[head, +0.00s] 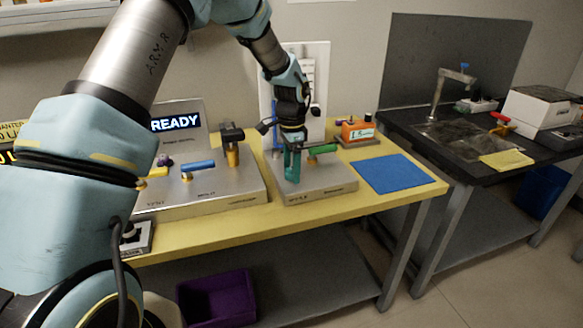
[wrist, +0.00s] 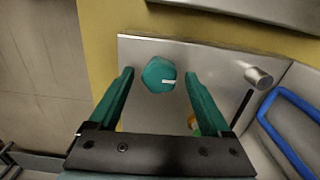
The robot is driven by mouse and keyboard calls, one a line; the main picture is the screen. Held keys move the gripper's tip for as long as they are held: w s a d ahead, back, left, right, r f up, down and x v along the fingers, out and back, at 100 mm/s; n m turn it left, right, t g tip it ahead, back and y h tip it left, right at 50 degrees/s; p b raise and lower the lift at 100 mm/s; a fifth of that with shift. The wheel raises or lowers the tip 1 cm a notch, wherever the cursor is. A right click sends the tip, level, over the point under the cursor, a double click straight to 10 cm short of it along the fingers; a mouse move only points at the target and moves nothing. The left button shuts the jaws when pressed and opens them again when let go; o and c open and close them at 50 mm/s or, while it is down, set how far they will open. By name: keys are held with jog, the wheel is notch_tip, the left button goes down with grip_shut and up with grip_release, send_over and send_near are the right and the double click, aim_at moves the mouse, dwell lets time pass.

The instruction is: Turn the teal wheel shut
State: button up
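The teal wheel (wrist: 160,75) is a small faceted knob with a pale mark, on a grey metal plate (wrist: 215,62) in the wrist view. My gripper (wrist: 159,73) is open, with one teal finger on each side of the wheel and a visible gap on both sides. In the head view my gripper (head: 292,166) points down over the right metal box (head: 325,187) on the yellow bench. There the wheel cannot be told apart from my teal fingers. How far the fingertips are above the plate is unclear.
A green handle (head: 322,149) stands close to the right of my gripper. A left metal box (head: 220,198) carries a blue handle (head: 198,166) and a brown post. A blue mat (head: 392,174) lies flat at the right. A blue bar handle (wrist: 290,130) shows in the wrist view.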

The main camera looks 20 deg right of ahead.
notch_tip(320, 180, up, 11)
jog(key=b, duration=0.2)
dwell(0.5)
jog(key=shift+f, duration=0.1)
